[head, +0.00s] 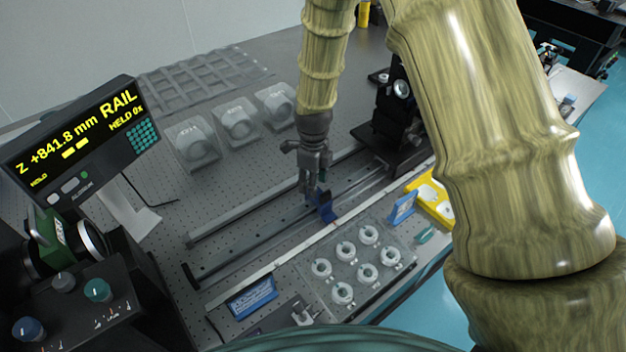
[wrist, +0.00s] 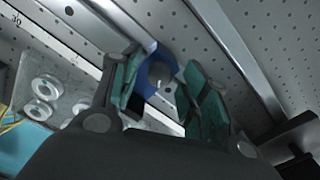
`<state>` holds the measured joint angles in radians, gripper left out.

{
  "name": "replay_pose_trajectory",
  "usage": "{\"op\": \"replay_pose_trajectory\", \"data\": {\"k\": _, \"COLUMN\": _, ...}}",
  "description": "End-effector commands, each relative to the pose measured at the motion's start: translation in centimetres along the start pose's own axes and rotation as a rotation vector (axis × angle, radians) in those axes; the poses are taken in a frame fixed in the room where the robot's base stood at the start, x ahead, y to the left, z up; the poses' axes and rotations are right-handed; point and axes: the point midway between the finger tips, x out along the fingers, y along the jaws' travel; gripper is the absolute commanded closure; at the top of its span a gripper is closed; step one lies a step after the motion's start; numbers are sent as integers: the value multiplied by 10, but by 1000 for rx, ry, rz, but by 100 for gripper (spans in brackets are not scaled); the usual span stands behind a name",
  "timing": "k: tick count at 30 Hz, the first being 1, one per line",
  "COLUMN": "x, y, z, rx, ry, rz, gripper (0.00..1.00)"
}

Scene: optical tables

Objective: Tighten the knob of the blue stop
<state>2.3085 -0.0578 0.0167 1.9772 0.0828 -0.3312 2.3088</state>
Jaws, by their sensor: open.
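The blue stop (head: 325,206) sits on the front rail (head: 255,246) near the middle of the optical table. In the wrist view the blue stop (wrist: 149,72) shows between my fingers, with its round grey knob (wrist: 161,73) facing the camera. My gripper (head: 314,190) points down at the stop in the head view. In the wrist view my gripper (wrist: 158,88) is open, with a green-padded finger on either side of the knob. I see a gap beside the knob; whether either pad touches it I cannot tell. In the head view the knob is hidden.
A tray (head: 309,273) of several white ring mounts lies in front of the rail. A black stage (head: 398,130) stands on the rails to the right. A display (head: 77,138) reads "RAIL" and "Z +841.8 mm". Several clear-covered mounts (head: 237,121) stand behind the rails.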

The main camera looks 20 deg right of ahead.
Motion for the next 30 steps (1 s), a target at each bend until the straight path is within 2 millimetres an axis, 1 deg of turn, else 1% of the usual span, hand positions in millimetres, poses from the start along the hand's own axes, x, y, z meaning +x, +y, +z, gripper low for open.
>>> {"op": "replay_pose_trajectory", "data": {"k": 11, "x": 3, "y": 0, "z": 0, "rx": 0, "ry": 0, "rz": 0, "gripper": 55}}
{"op": "replay_pose_trajectory", "data": {"k": 12, "x": 3, "y": 0, "z": 0, "rx": 0, "ry": 0, "rz": 0, "gripper": 62}}
{"op": "replay_pose_trajectory", "data": {"k": 14, "x": 3, "y": 0, "z": 0, "rx": 0, "ry": 0, "rz": 0, "gripper": 73}}
{"op": "replay_pose_trajectory", "data": {"k": 18, "x": 3, "y": 0, "z": 0, "rx": 0, "ry": 0, "rz": 0, "gripper": 99}}
{"op": "replay_pose_trajectory", "data": {"k": 19, "x": 3, "y": 0, "z": 0, "rx": 0, "ry": 0, "rz": 0, "gripper": 100}}
{"op": "replay_pose_trajectory", "data": {"k": 26, "x": 3, "y": 0, "z": 0, "rx": -9, "ry": 0, "rz": 0, "gripper": 100}}
{"op": "replay_pose_trajectory", "data": {"k": 30, "x": 3, "y": 0, "z": 0, "rx": -45, "ry": 0, "rz": -1, "gripper": 100}}
